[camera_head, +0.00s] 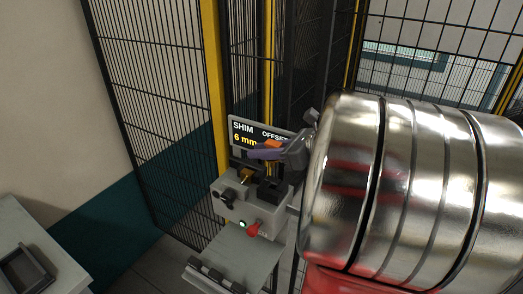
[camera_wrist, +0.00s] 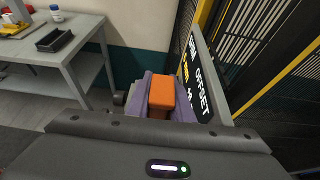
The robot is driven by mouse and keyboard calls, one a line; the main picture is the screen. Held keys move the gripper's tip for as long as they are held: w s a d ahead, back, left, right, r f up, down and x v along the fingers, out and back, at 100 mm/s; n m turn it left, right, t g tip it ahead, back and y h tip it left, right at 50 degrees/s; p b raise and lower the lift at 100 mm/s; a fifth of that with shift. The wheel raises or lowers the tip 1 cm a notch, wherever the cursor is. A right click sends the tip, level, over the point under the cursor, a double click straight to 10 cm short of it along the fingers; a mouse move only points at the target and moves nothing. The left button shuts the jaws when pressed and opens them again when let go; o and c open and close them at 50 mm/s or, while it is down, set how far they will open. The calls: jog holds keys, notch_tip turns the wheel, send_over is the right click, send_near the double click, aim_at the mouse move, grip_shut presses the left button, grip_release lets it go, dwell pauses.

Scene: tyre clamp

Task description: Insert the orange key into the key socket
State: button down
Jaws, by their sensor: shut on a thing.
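The orange key (camera_wrist: 161,92) is between the purple fingers of my gripper (camera_wrist: 160,98) in the wrist view. Its top stands up between them. In the head view the orange key (camera_head: 272,144) shows as a small patch at my gripper (camera_head: 268,152), which is shut on it. The gripper is above the grey clamp unit (camera_head: 233,208), in front of its display. A dark block (camera_head: 270,189) on the unit, below the gripper, looks like the key socket. Its opening cannot be made out. Whether the key's lower end touches it is hidden.
A sign reading SHIM 6 mm and OFFSET (camera_head: 242,133) stands close behind my gripper. The unit has a brass-coloured part (camera_head: 246,176), a green light and a red knob (camera_head: 253,229). A mesh fence (camera_head: 150,90) is behind. A table with a black tray (camera_wrist: 56,40) stands left.

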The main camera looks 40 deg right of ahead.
aim_at(263, 183)
jog(key=shift+s+f, duration=0.1)
jog(key=shift+f, duration=4.45)
jog(key=shift+s+f, duration=0.1)
jog(key=shift+f, duration=0.15)
jog(key=c, duration=1.5)
grip_release()
jog(key=shift+s+f, duration=0.1)
notch_tip(263, 183, up, 11)
jog(key=shift+a+f, duration=0.1)
jog(key=shift+a, duration=0.05)
